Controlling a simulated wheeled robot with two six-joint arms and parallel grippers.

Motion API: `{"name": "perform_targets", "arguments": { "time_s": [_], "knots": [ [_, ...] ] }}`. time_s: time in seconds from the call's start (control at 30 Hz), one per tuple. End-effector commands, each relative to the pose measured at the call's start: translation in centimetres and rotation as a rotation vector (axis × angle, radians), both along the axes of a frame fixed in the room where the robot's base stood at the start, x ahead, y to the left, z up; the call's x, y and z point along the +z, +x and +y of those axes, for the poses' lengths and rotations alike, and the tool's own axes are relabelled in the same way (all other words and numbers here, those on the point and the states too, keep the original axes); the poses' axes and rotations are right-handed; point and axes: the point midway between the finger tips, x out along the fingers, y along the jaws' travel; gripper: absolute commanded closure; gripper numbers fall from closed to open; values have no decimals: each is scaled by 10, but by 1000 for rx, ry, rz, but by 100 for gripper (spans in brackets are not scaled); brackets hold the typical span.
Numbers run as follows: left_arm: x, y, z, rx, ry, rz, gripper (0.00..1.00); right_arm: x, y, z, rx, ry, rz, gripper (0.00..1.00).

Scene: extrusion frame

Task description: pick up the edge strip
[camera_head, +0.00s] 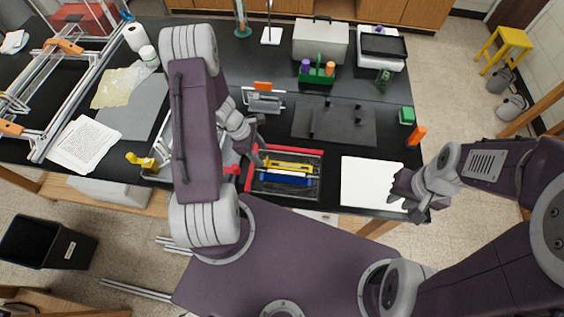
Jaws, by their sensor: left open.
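A dark tray (317,184) stands at the front middle of the black table, with red along its back and left edges. Long strips lie in it: a yellow one (290,166) and a blue one (285,180), with pale pieces beside them. I cannot tell which long piece is the edge strip. My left gripper (256,152) is open, at the tray's back left corner; its arm hides part of the table there. I cannot see anything in it. My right gripper (404,196) is at the right edge of a white sheet (368,182); its fingers are too small to read.
An aluminium extrusion frame (75,90) with orange corner parts fills the table's left. A dark mat (333,124) lies behind the tray. A green caddy (317,76), a grey toolbox (320,42) and an orange upright piece (416,135) stand at the back and right.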

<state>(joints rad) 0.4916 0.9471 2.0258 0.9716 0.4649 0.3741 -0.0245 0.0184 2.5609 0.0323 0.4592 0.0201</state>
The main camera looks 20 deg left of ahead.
Motion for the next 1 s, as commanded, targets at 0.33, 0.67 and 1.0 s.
{"name": "perform_targets", "arguments": {
  "time_s": [0.33, 0.67, 1.0],
  "knots": [
    [-35, 1, -19, -2, -1, 4, 47, 9, 0, 0, 0, 0, -1, 74],
    [-49, 4, -24, -1, 1, -1, 47, 9, 0, 0, 0, 0, -1, 74],
    [-48, 4, -24, -1, 1, -1, 100, 9, 0, 0, 0, 0, -1, 74]
  ]
}}
